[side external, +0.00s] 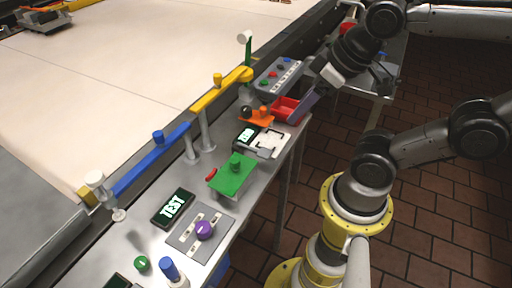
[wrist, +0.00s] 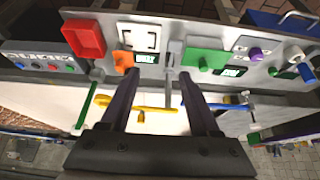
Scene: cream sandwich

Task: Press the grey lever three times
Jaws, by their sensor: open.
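My gripper (side external: 302,104) is above the metal counter, close to the red bin in the side view. Its two dark fingers are apart with nothing between them in the wrist view (wrist: 158,78). I cannot pick out a separate grey lever for certain. A grey upright part (wrist: 174,62) stands beyond the fingertips in the wrist view, between the white frame and the green plate; I cannot tell whether it is a lever or a post. Neither finger clearly touches anything.
The metal counter (side external: 216,160) carries a red bin (side external: 286,108), button box (side external: 277,76), orange part (side external: 257,116), green plate (side external: 234,175) and purple-knob panel (side external: 203,230). Yellow (side external: 222,90) and blue (side external: 150,161) bars line the cream belt (side external: 120,85).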

